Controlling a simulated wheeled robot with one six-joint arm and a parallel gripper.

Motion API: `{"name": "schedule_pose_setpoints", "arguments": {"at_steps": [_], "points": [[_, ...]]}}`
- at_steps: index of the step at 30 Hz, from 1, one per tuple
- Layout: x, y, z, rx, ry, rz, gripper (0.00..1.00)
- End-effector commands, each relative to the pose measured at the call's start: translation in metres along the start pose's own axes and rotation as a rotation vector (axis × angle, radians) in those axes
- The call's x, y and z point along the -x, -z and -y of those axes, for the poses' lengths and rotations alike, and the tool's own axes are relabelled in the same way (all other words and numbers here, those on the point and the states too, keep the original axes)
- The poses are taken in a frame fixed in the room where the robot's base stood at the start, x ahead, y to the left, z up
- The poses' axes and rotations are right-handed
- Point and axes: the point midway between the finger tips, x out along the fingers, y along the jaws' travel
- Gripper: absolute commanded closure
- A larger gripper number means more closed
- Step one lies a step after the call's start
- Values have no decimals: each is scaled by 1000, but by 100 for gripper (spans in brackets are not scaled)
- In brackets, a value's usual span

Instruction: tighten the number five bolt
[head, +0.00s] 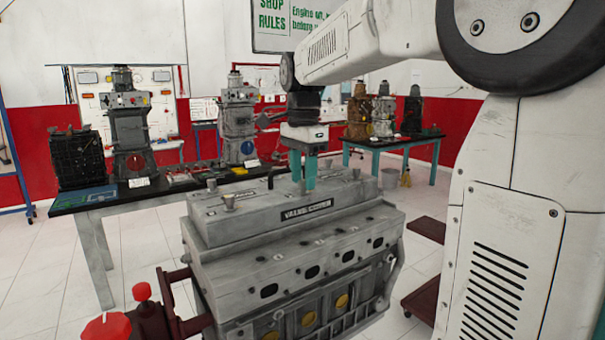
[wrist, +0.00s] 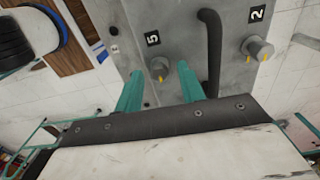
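The engine (head: 290,258) stands before me with a grey valve cover (head: 250,222) on top. In the wrist view, the number five bolt (wrist: 160,68) is a grey round head with yellow marks, beside a black "5" label (wrist: 152,38). My gripper (wrist: 162,78) has two teal fingers, open and apart, with the bolt appearing between their tips. I cannot tell whether the fingers touch it or how far above it they are. In the head view my gripper (head: 303,184) points down over the cover; the fingers hide what lies between them.
A number two bolt (wrist: 258,48) and a dark curved handle (wrist: 211,50) lie to the right in the wrist view. Other bolts (head: 229,201) stand up from the cover. A table (head: 98,206) with engine parts stands behind; a red knob (head: 106,327) is at front left.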

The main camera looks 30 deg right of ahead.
Motion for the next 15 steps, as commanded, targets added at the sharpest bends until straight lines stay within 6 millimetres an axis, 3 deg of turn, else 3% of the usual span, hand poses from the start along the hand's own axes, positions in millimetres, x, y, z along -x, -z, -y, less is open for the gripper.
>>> {"name": "schedule_pose_setpoints", "arguments": {"at_steps": [5,15], "points": [[15,0,1,0,3,-1,61],[68,0,1,0,3,-1,61]]}}
